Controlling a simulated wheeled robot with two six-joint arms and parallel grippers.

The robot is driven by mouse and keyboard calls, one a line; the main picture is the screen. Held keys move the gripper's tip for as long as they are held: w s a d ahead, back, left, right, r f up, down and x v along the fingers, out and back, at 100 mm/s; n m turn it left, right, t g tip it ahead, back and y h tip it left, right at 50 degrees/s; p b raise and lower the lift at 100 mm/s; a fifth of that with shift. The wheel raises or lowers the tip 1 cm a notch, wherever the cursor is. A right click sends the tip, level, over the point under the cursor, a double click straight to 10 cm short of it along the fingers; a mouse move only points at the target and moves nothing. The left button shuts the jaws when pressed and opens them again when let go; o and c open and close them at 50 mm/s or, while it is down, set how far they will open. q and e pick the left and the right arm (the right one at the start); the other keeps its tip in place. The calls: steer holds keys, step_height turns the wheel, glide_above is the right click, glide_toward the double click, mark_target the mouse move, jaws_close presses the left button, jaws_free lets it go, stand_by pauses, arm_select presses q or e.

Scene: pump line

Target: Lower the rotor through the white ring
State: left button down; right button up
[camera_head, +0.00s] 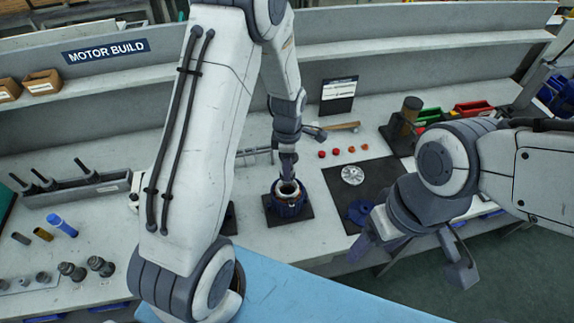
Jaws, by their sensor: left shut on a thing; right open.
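A blue motor housing (288,209) stands upright on a dark square mat at the middle of the bench. A pale ring (291,187) shows at its open top. My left gripper (288,160) hangs pointing down directly over the housing, shut on a slim part that appears to be the rotor. The rotor is mostly hidden by the gripper and the ring; I cannot tell how deep it sits. My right gripper (412,262) is open and empty at the bench's front edge, to the right of the housing.
A dark mat to the right holds a silver disc (352,175) and a blue part (361,212). Several red caps and a hammer (343,126) lie behind. A grey rack (75,190) and small cylinders stand left. My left upper arm hides the bench's left middle.

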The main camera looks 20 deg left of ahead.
arm_select(q)
steer(key=shift+f+b, duration=1.35)
steer(key=shift+f, duration=0.5)
stand_by(2.1)
steer(key=shift+f+b, duration=1.3)
steer(key=shift+f, duration=0.5)
steer(key=shift+r, duration=0.1)
jaws_free()
step_height(320, 180, up, 5)
steer(key=p, duration=0.4)
